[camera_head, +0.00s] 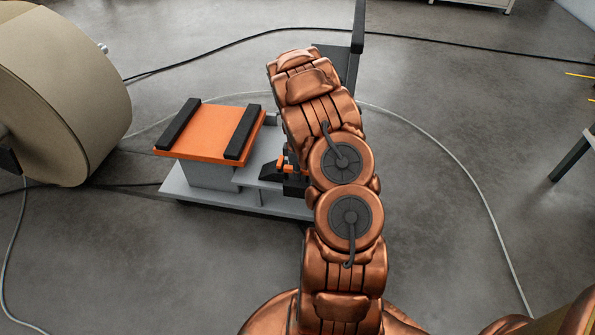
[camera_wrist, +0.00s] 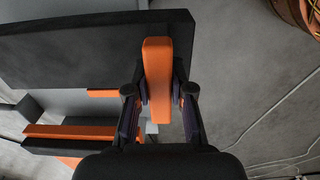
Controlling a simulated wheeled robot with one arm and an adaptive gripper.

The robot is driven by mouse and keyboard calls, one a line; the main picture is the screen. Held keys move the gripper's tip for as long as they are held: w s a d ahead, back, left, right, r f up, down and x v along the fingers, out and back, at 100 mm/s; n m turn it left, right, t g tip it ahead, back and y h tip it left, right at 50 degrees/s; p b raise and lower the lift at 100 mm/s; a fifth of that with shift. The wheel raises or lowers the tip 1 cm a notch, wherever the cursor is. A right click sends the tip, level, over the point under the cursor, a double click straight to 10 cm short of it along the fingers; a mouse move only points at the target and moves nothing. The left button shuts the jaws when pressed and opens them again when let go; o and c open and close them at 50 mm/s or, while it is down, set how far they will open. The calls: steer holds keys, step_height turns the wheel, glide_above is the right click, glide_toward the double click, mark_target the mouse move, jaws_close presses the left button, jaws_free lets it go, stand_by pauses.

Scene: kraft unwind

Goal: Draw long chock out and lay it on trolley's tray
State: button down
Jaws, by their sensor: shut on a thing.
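In the wrist view my gripper (camera_wrist: 159,90) is shut on an upright orange bar (camera_wrist: 158,60), one finger at each side. A long dark slab (camera_wrist: 75,45) lies directly behind the bar; the bar looks like the handle of this long chock, but I cannot see the join. The head view shows a grey trolley (camera_head: 222,195) with an orange top (camera_head: 208,133) carrying two black strips. I cannot tell which surface is the tray.
A dark upright frame (camera_head: 357,35) stands behind my arm. A big kraft roll (camera_head: 65,90) is at the left.

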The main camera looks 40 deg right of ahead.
steer(key=shift+w+d+f+b, duration=0.25)
steer(key=shift+d+f+b, duration=0.15)
steer(key=shift+f, duration=0.25)
steer(key=shift+w+d+f+b, duration=0.3)
steer(key=shift+d+f+b, duration=0.05)
steer(key=shift+f, duration=0.3)
steer(key=shift+w+d+f+b, duration=0.25)
steer(key=shift+d+f+b, duration=0.15)
steer(key=shift+f, duration=0.25)
steer(key=shift+w+d+f+b, duration=0.3)
steer(key=shift+w+d+f, duration=0.15)
steer(key=shift+d, duration=0.25)
steer(key=shift+w+d+f+b, duration=0.3)
steer(key=shift+w+d, duration=0.25)
steer(key=shift+d, duration=0.1)
steer(key=shift+w+d+f, duration=0.15)
steer(key=shift+d+f, duration=0.1)
steer(key=shift+d, duration=0.05)
steer(key=shift+w+d, duration=0.2)
steer(key=shift+d, duration=0.1)
steer(key=c, duration=0.9)
jaws_free()
steer(key=shift+c, duration=0.2)
